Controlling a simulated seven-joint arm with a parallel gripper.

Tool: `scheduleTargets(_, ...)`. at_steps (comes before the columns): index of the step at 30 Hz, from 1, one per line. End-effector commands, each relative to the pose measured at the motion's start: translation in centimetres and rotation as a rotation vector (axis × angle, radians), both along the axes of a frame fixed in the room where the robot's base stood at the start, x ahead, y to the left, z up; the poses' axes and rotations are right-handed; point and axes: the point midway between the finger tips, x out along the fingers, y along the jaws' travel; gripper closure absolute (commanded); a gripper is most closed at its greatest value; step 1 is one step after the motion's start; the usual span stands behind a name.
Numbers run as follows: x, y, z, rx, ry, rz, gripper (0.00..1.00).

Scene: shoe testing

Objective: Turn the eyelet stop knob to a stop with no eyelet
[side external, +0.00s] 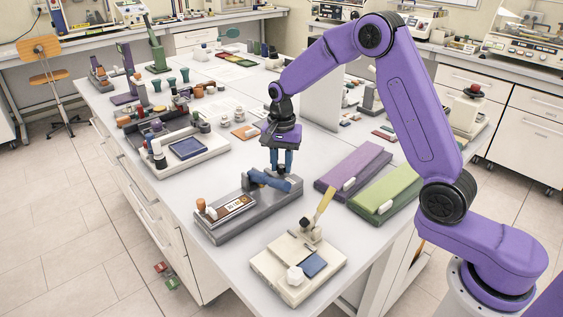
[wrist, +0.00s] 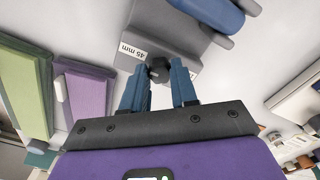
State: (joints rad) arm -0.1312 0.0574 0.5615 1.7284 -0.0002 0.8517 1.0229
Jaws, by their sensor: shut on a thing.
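A grey bench fixture (side external: 225,232) lies near the table's front, with a blue rounded part (side external: 268,181) on top; the same fixture (wrist: 150,22) and blue part (wrist: 212,12) show in the wrist view. A small dark knob (wrist: 158,70) sits at the fixture's end, beside a white label reading "45 mm" (wrist: 131,50). My gripper (side external: 282,168) points down at the fixture's far end. In the wrist view its blue fingers (wrist: 160,78) are on either side of the knob and shut on it. The knob is hidden in the side view. No eyelet can be made out.
A purple block (side external: 352,170) and a green block (side external: 388,195) lie to the right of the fixture. A cream device (side external: 298,270) with a yellow lever stands in front. Another cream device (side external: 190,152) with a blue pad stands to the left.

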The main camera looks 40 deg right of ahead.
Motion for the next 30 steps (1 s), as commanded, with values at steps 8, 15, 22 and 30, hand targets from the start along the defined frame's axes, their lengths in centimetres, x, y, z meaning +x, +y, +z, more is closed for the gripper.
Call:
scheduleTargets(8, -0.02, 0.03, 0.08, 0.0, 0.001, -0.047, 1.0)
scheduleTargets(15, -0.02, 0.04, 0.08, 0.001, 0.001, -0.052, 1.0)
scheduleTargets(22, -0.01, 0.04, 0.07, 0.001, 0.001, -0.051, 0.47)
scheduleTargets(30, 0.01, 0.03, 0.06, 0.0, 0.0, -0.049, 0.47)
